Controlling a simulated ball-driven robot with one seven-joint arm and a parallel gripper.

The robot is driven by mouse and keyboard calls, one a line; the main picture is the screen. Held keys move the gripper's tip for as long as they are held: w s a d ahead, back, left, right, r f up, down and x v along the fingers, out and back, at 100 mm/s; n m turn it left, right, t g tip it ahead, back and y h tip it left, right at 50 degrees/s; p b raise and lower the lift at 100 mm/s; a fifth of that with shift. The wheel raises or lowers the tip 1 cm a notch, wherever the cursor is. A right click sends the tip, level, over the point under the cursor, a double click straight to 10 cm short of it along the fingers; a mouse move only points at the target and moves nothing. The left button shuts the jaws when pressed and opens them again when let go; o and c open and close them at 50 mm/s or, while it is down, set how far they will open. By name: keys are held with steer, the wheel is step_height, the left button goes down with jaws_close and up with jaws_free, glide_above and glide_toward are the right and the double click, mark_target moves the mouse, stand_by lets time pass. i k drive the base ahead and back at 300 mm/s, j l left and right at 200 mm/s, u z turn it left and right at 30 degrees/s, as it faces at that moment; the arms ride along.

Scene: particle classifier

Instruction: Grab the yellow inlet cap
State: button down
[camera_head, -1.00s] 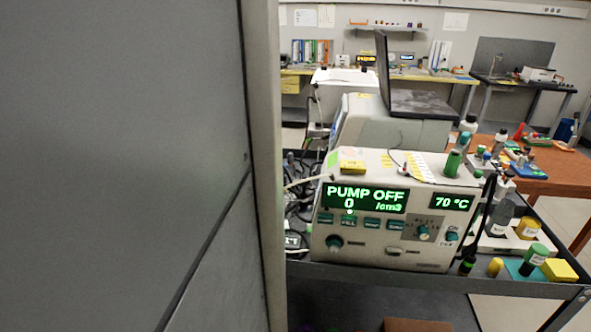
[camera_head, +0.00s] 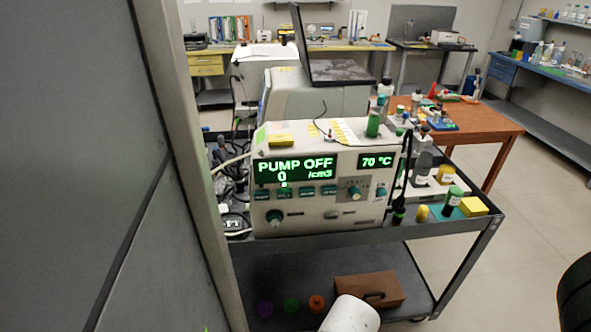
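A small yellow cap-like piece (camera_head: 422,213) stands on the cart's top shelf, just right of the particle classifier (camera_head: 320,215). A black probe with a green band (camera_head: 399,211) stands close to its left, and a green-topped vial (camera_head: 453,197) is to its right. I cannot tell for sure which one is the inlet cap. The classifier's display reads "PUMP OFF", "0 /cm3" and "70 °C". My gripper is not in view.
A grey wall or panel edge (camera_head: 185,150) fills the left side close by. The cart (camera_head: 490,225) holds a brown case (camera_head: 370,290) and several coloured pieces on its lower shelf. A brown table (camera_head: 480,124) is behind. Open floor (camera_head: 545,190) lies to the right.

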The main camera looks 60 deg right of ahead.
mark_target(421, 215)
steer(key=k+z, duration=0.15)
steer(key=z, duration=1.6)
steer(key=i+l, duration=0.1)
steer(key=l, duration=0.6)
steer(key=i+l, duration=0.15)
steer(key=l, duration=0.2)
